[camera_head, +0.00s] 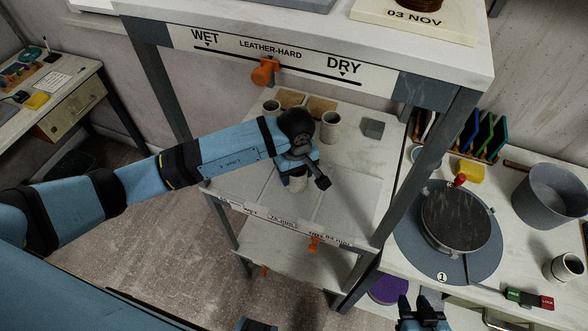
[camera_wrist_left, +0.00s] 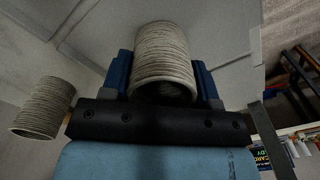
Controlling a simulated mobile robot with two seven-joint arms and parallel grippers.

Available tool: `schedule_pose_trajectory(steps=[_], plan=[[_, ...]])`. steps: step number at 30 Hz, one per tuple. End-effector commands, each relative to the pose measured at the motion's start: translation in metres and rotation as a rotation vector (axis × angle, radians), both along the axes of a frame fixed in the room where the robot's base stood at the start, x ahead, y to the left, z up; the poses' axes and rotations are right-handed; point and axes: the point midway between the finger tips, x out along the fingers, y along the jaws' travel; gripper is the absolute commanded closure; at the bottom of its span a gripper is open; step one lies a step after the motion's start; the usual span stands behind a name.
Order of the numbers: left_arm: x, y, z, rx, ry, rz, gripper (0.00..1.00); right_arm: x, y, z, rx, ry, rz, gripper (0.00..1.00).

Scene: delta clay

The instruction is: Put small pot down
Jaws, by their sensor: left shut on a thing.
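The small pot (camera_wrist_left: 165,58) is a ribbed grey-beige cylinder held between the two blue fingers of my left gripper (camera_wrist_left: 164,82). In the head view my left gripper (camera_head: 298,172) is over the front part of the rack's middle shelf (camera_head: 345,195). The pot (camera_head: 298,184) shows just below it, mostly covered by the wrist. I cannot tell whether the pot's base touches the shelf. My right gripper (camera_head: 424,312) is at the bottom edge of the head view, empty, with its fingers apart.
On the shelf behind stand two similar pots (camera_head: 331,127) (camera_head: 271,108), brown tiles (camera_head: 320,107) and a grey block (camera_head: 373,128). Rack posts (camera_head: 432,145) and the top shelf (camera_head: 330,35) enclose the space. A potter's wheel (camera_head: 455,218) is at right. The front shelf area is bare.

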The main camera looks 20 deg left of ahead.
Motion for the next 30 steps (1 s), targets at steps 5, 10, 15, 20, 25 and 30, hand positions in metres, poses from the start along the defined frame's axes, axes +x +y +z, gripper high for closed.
schedule_pose_trajectory(steps=[5,10,15,20,25,30], plan=[[0.0,0.0,0.001,0.0,-0.001,0.0,0.7,0.003,-0.001,0.002,-0.001,-0.004,-0.002,0.65],[0.001,0.0,-0.004,0.001,-0.002,0.0,0.7,0.001,-0.002,-0.004,-0.002,-0.003,-0.002,0.65],[0.001,0.0,-0.003,0.001,-0.001,0.001,0.2,0.0,-0.002,-0.004,-0.002,-0.001,-0.002,0.65],[0.0,0.0,-0.003,0.001,-0.001,0.0,0.2,0.001,-0.002,-0.003,-0.002,-0.003,-0.002,0.65],[0.0,0.0,0.003,-0.001,-0.001,0.0,0.2,0.001,-0.001,0.003,-0.002,-0.003,-0.002,0.65],[0.01,0.007,0.03,0.001,-0.004,0.009,0.2,0.003,-0.001,0.016,-0.001,-0.007,-0.001,0.65]])
